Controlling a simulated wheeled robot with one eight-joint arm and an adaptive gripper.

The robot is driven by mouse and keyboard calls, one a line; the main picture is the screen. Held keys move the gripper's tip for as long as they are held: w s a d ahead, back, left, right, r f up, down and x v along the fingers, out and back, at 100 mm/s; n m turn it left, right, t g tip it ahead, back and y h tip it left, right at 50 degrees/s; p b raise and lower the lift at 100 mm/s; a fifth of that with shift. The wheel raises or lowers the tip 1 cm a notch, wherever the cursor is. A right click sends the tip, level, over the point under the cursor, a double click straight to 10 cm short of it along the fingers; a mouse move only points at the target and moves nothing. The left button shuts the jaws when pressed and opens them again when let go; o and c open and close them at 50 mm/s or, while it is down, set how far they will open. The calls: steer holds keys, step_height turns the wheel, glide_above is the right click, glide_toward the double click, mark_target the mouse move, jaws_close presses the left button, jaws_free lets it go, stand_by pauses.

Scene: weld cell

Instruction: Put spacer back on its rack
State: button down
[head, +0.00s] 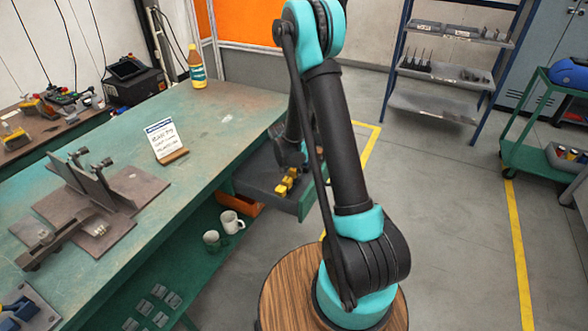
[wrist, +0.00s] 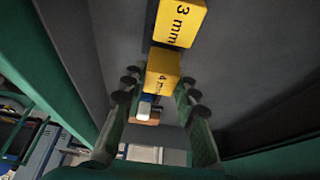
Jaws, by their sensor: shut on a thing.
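In the wrist view, a yellow block marked "4 mm" (wrist: 162,72) sits between the two fingers of my gripper (wrist: 160,88), which is shut on it. A second yellow block marked "3 mm" (wrist: 180,22) lies just beyond it, outside the fingers. In the head view, several small yellow blocks (head: 283,188) show in or just above an open grey drawer (head: 258,178) under the green bench. My gripper (head: 290,154) is above that drawer, partly hidden by my arm. I cannot tell which fixture is the spacer's rack, nor whether the held block touches the drawer floor.
The green bench (head: 225,125) carries a card on a wooden stand (head: 165,140), a yellow bottle (head: 196,68) and a metal fixture (head: 95,195). Two mugs (head: 231,221) stand on its lower shelf. A blue-framed shelf (head: 440,72) and a green cart (head: 535,150) stand across open floor.

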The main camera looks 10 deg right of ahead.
steer(key=shift+f, duration=0.5)
stand_by(0.5)
steer(key=c, duration=1.1)
jaws_free()
steer(key=v, duration=1.2)
steer(key=shift+w, duration=0.1)
